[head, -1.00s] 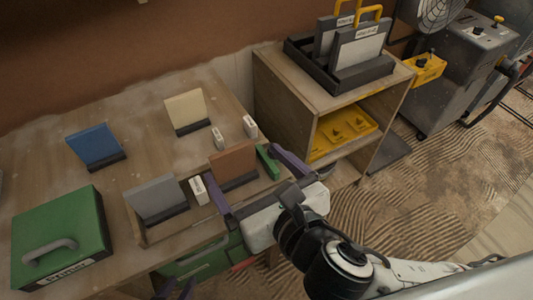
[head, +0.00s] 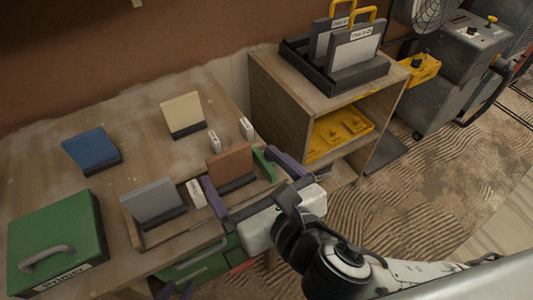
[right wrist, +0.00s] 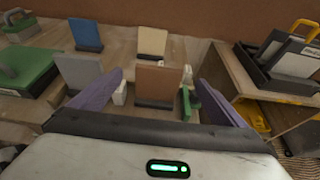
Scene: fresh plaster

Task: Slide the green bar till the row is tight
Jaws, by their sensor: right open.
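The green bar (head: 264,165) stands at the right end of a row in a wooden holder (head: 150,241) at the table's front edge; it also shows in the right wrist view (right wrist: 186,103). To its left are a brown tile on a dark foot (head: 230,163), a white block (head: 196,193) and a grey tile on a dark foot (head: 151,200). My right gripper (head: 250,180) is open, one purple finger by the white block, the other just right of the green bar. I cannot tell whether that finger touches the bar. Purple tips of my left gripper (head: 176,290) show at the bottom edge.
A blue tile (head: 91,148), a cream tile (head: 182,112) and small white blocks (head: 246,129) stand further back. A green case (head: 55,240) sits at the left. A wooden shelf unit (head: 283,98) with a dark rack on top is at the right. The table's middle is clear.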

